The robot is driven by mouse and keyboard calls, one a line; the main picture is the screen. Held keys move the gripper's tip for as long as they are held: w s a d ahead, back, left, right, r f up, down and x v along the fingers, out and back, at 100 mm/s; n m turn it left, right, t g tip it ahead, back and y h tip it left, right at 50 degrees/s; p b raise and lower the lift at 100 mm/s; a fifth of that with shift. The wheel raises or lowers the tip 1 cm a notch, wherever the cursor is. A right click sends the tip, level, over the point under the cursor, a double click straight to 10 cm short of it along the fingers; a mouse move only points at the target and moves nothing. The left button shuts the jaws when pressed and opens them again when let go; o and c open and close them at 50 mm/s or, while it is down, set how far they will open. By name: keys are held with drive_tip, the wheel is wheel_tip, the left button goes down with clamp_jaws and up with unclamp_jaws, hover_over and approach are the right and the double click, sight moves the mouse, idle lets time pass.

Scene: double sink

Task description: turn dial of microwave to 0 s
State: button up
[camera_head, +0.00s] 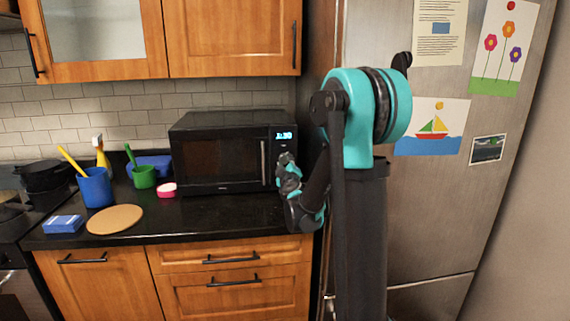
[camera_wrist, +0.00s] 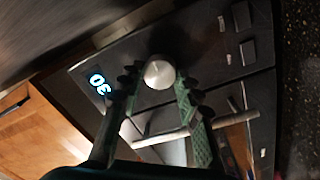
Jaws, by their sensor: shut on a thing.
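The black microwave (camera_head: 218,150) stands on the counter, with its control panel on the right side of its front. In the wrist view the round silver dial (camera_wrist: 159,72) sits between the fingertips of my gripper (camera_wrist: 157,82), one finger on each side, and the gripper is shut on it. The lit blue display (camera_wrist: 98,84) beside the dial reads "30" there; its other digits are hidden or unclear. In the head view my gripper (camera_head: 286,163) is at the panel just below the display (camera_head: 284,135) and hides the dial.
The microwave's door handle (camera_wrist: 160,138) runs close by the fingers. A steel fridge (camera_head: 435,200) stands to the right. A blue cup (camera_head: 96,188), a green cup (camera_head: 144,177), a pink item (camera_head: 166,190) and a round brown board (camera_head: 115,219) lie left on the counter.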

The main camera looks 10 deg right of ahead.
drive_tip(key=n, duration=0.5)
drive_tip(key=n+y, duration=0.1)
drive_tip(key=n, duration=0.7)
drive_tip(key=shift+d+n, duration=0.1)
drive_tip(key=shift+n, duration=0.2)
drive_tip(key=n, duration=0.4)
drive_tip(key=shift+y, duration=0.3)
drive_tip(key=shift+n, duration=0.4)
drive_tip(key=o, duration=1.2)
drive_tip(key=shift+c, duration=0.2)
